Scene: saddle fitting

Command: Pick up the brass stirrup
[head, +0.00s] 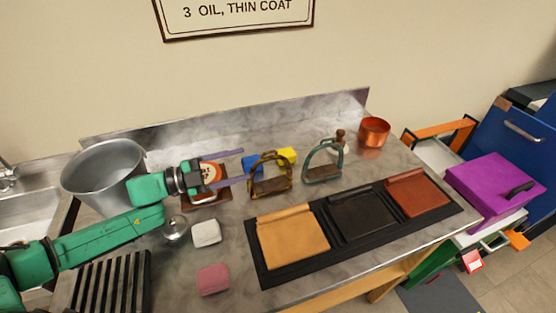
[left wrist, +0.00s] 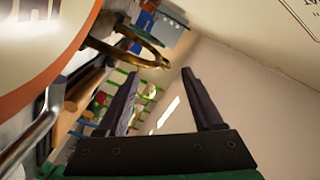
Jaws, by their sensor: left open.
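The brass stirrup (head: 272,187) stands upright on the grey marbled worktop, its arch on top and its flat tread below. My left gripper (head: 243,165) is open and empty, just left of the stirrup, with its fingers pointing right toward the arch. The fingers look apart from the stirrup. In the left wrist view the brass arch (left wrist: 150,47) shows at upper left, beyond the open fingers (left wrist: 157,82). A grey-green stirrup (head: 322,174) stands to the right of the brass one. My right gripper is not in view.
Blue and yellow blocks (head: 285,154) sit behind the brass stirrup. A labelled tin (head: 210,173) is beside my left wrist. A black tray (head: 262,279) with leather pieces lies in front. A metal bucket (head: 103,178) stands left; a copper pot (head: 374,132) stands back right.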

